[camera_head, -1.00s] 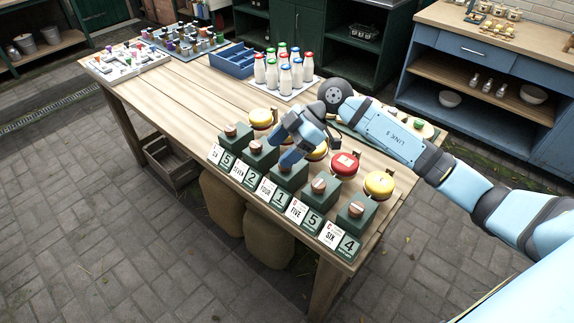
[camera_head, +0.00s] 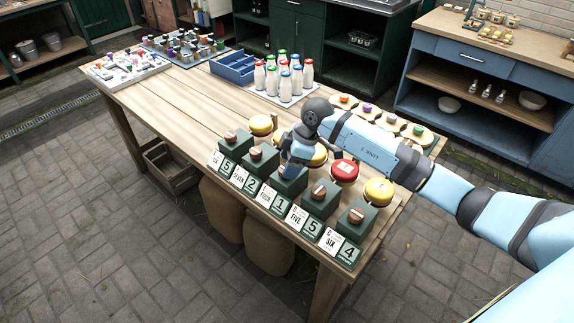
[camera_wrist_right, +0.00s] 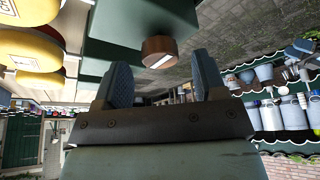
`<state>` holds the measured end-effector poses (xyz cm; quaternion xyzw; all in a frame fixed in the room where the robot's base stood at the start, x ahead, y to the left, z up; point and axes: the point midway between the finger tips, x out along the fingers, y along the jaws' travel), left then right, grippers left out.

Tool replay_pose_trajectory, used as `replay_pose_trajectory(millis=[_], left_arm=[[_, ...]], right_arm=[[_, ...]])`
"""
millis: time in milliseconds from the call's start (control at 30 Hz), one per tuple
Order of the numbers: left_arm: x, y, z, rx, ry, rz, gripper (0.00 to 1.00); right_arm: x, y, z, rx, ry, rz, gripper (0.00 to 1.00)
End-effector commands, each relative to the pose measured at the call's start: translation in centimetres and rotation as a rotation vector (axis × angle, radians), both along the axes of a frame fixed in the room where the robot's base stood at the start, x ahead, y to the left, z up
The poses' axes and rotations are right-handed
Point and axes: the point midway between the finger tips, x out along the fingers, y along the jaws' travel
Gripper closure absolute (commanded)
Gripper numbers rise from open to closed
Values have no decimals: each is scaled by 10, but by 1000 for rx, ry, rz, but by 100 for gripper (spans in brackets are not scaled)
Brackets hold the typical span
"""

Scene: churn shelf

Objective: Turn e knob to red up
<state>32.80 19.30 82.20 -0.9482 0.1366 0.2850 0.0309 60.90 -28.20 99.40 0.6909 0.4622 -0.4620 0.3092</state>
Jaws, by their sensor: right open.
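The knobs include the far-left one (camera_head: 231,137), the second (camera_head: 256,153), the fourth (camera_head: 319,191) and the right-end one (camera_head: 356,215). Letters on the cards are too small to tell which is e. My right gripper (camera_head: 290,168) is at the middle box, hiding its knob. In the right wrist view, the gripper (camera_wrist_right: 163,82) is open, with a brown knob (camera_wrist_right: 160,50) with a pale stripe just ahead between the fingers, apparently untouched. My left gripper is not in view.
Yellow domes (camera_head: 378,191) and a red dome (camera_head: 344,171) sit behind the boxes, close to my right arm. Number cards (camera_head: 299,218) lean in front. Milk bottles (camera_head: 284,80), a blue crate (camera_head: 233,66) and trays stand farther back. The table's left middle is clear.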

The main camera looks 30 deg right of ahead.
Motion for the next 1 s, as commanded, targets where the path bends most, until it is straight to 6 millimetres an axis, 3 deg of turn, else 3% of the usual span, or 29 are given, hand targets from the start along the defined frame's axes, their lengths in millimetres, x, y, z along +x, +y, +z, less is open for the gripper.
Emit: replay_pose_trajectory(millis=[200,467,533,700,1000], left_arm=[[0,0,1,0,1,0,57],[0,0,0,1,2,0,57],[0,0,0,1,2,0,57],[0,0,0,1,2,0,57],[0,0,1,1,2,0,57]], right_arm=[[2,6,-16,0,1,-1,35],[3,7,-17,0,0,0,35],[3,7,-17,0,0,0,44],[3,7,-17,0,0,0,84],[3,7,-16,0,0,25,84]])
